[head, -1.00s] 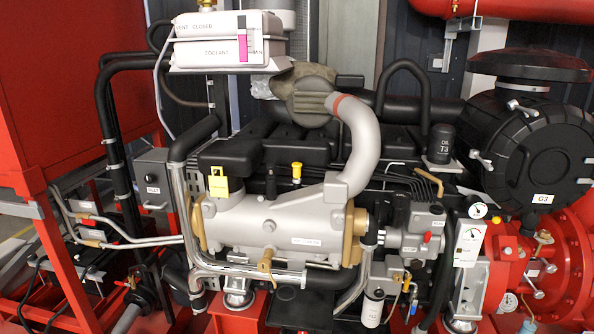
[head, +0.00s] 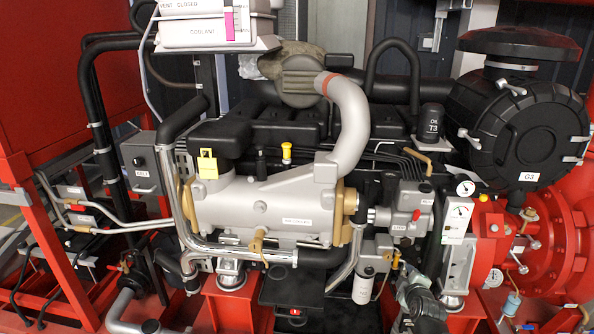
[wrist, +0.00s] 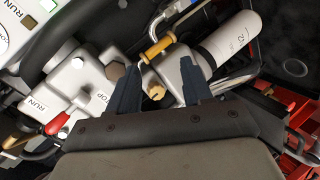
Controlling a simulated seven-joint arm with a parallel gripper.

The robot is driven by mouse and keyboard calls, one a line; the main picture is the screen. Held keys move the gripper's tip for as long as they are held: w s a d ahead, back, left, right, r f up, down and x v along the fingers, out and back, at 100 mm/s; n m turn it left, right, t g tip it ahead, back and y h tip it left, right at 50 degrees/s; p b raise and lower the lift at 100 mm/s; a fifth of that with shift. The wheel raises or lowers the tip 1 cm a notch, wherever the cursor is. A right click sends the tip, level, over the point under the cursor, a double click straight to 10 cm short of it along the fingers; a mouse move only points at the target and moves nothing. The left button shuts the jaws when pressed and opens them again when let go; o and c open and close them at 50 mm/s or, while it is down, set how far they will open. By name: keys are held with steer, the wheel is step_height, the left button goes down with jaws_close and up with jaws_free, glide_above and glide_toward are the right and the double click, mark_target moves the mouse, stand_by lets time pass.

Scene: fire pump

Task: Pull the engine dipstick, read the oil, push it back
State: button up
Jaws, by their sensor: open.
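A small yellow-topped fitting (head: 286,152), which looks like the dipstick handle, stands upright behind the grey engine housing (head: 270,205) in the head view. Its lower part is hidden, and no oil mark shows. My gripper (wrist: 155,75) is open in the wrist view, with two dark fingers apart and nothing held. The yellow fitting does not show in the wrist view.
A yellow tag (head: 207,163) sits left of the yellow fitting. A red lever (wrist: 57,124) and a white filter cylinder (wrist: 228,42) flank my fingers in the wrist view. A thick grey pipe (head: 350,125) rises right of the fitting. A black air cleaner (head: 520,130) stands farther right.

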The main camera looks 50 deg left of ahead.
steer(key=s+a+r+n+t+y, duration=0.1)
steer(key=a+r, duration=0.4)
steer(key=r, duration=0.5)
steer(key=s+a+r+n+y, duration=0.3)
steer(key=s+a+r, duration=0.3)
steer(key=r, duration=0.4)
steer(key=s+a+r+n+t+y, duration=0.1)
steer(key=s+a+r+n+y, duration=0.2)
steer(key=r, duration=0.6)
steer(key=shift+s+a+r+t, duration=0.2)
steer(key=shift+s+a, duration=0.15)
steer(key=shift+a, duration=0.3)
steer(key=shift+s+a+r+t, duration=0.1)
steer(key=shift+s+a+r, duration=0.15)
steer(key=shift+a, duration=0.4)
steer(key=n+g+h, duration=0.1)
steer(key=n+h, duration=0.1)
steer(key=n, duration=1.5)
glide_toward(287, 151)
steer(key=x, duration=1.1)
steer(key=shift+a+r, duration=0.1)
steer(key=shift+a, duration=0.05)
jaws_close()
